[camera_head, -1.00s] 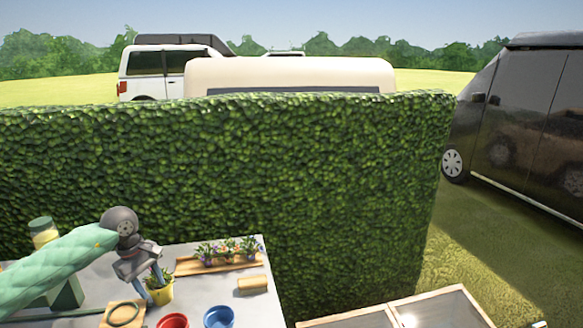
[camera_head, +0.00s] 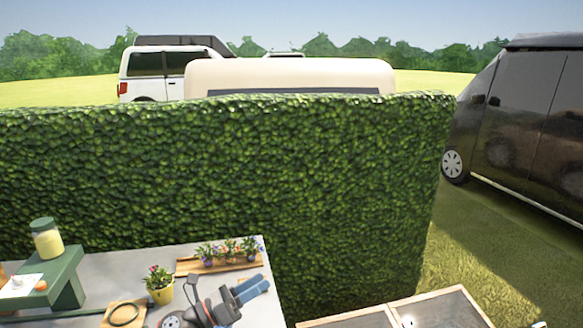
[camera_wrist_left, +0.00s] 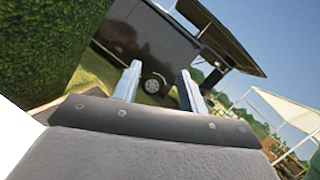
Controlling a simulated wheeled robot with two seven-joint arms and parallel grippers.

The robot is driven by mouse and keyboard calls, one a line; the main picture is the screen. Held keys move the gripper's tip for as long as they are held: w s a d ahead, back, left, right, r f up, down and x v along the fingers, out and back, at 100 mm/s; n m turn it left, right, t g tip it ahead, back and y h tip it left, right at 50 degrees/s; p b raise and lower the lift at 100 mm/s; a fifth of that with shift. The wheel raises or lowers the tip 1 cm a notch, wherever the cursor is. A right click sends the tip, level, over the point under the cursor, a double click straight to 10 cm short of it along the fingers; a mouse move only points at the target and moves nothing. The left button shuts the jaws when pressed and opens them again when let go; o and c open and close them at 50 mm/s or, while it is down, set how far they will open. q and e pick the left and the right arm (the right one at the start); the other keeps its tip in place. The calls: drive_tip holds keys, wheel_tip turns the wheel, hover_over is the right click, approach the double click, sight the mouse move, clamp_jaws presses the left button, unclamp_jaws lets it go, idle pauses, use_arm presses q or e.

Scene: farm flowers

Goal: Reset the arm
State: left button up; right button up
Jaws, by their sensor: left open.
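My left gripper (camera_head: 252,287) is low over the right part of the grey table (camera_head: 110,265), its blue-grey fingers pointing right. In the left wrist view its two fingers (camera_wrist_left: 160,85) are spread apart with nothing between them, so it is open and empty. A yellow pot (camera_head: 162,295) with a flowering plant (camera_head: 157,277) stands upright on the table, left of the gripper and apart from it. My right gripper is not in view.
A wooden tray of flowers (camera_head: 220,262) lies behind the gripper. A green stand with a jar (camera_head: 47,240) is at the left, and a wooden board with a ring (camera_head: 124,314) at the front. A tall hedge (camera_head: 230,180) rises behind the table; wooden crates (camera_head: 400,312) are at right.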

use_arm(q)
drive_tip(key=s+a+f+n+t+y, duration=0.2)
drive_tip(key=s+a+f+n+y, duration=0.4)
drive_tip(key=n, duration=1)
drive_tip(key=s+a+f+n+t+y, duration=0.1)
drive_tip(key=a+f+n+t+y, duration=0.2)
drive_tip(key=a+f+n+y, duration=0.8)
drive_tip(key=s+d+f+n+g, duration=0.1)
drive_tip(key=s+f+n+g, duration=0.35)
drive_tip(key=s, duration=0.35)
drive_tip(key=s+d+f+n+g+y, duration=0.15)
drive_tip(key=s+f+n+g, duration=0.3)
drive_tip(key=s, duration=0.45)
drive_tip(key=s+d+f+n+g, duration=0.25)
drive_tip(key=s+f+n, duration=0.2)
drive_tip(key=s, duration=0.35)
drive_tip(key=s+d+f+g, duration=0.1)
drive_tip(key=f, duration=1.5)
drive_tip(key=s+d+f+g, duration=0.1)
drive_tip(key=s+d+f, duration=0.1)
drive_tip(key=f, duration=1.4)
drive_tip(key=shift+s+d+f+g+h, duration=0.15)
drive_tip(key=shift+d+f+g+h, duration=0.05)
drive_tip(key=shift+f+g+h, duration=0.2)
